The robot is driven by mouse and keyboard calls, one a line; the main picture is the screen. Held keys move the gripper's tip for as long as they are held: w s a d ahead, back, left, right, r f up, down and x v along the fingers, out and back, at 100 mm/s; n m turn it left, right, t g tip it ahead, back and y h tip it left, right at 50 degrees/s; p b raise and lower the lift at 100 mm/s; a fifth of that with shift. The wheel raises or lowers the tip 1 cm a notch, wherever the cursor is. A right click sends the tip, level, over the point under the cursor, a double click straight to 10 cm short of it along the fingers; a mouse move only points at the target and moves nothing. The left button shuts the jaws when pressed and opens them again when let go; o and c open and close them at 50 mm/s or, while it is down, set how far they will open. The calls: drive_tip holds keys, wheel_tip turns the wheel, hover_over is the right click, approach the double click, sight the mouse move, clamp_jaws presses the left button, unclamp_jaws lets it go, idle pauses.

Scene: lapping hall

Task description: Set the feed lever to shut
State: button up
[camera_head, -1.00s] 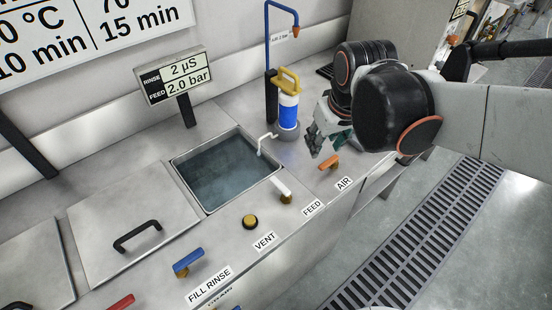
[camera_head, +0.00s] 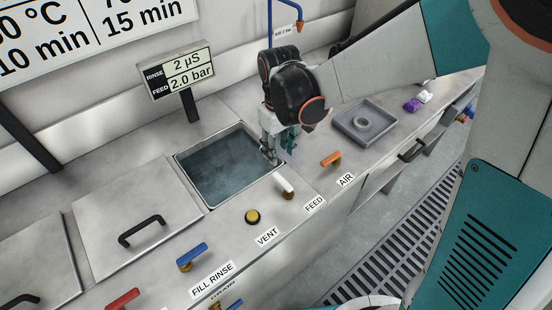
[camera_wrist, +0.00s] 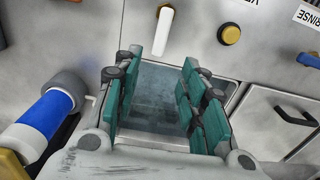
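The feed lever (camera_head: 286,185) has a white handle and stands on the steel counter beside the FEED label (camera_head: 314,204). Its handle points up and left in the head view, toward the basin. In the wrist view the white lever (camera_wrist: 164,30) is at the top middle, beyond my fingertips. My gripper (camera_head: 278,150) hangs near the right edge of the water basin, a little behind the lever. The wrist view shows my gripper (camera_wrist: 160,95) open, its green finger pads apart with nothing between them. It does not touch the lever.
A water basin (camera_head: 225,166) lies beside my gripper. An orange AIR lever (camera_head: 331,159), yellow VENT button (camera_head: 252,216) and blue lever (camera_head: 192,255) are nearby. A blue and white cartridge (camera_wrist: 45,115) stands close. The display (camera_head: 176,73) reads FEED 2.0 bar.

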sight(278, 177)
wheel_tip(278, 177, down, 11)
drive_tip(key=b, duration=0.4)
drive_tip(key=shift+w+f, duration=0.1)
drive_tip(key=shift+f, duration=0.05)
clamp_jaws()
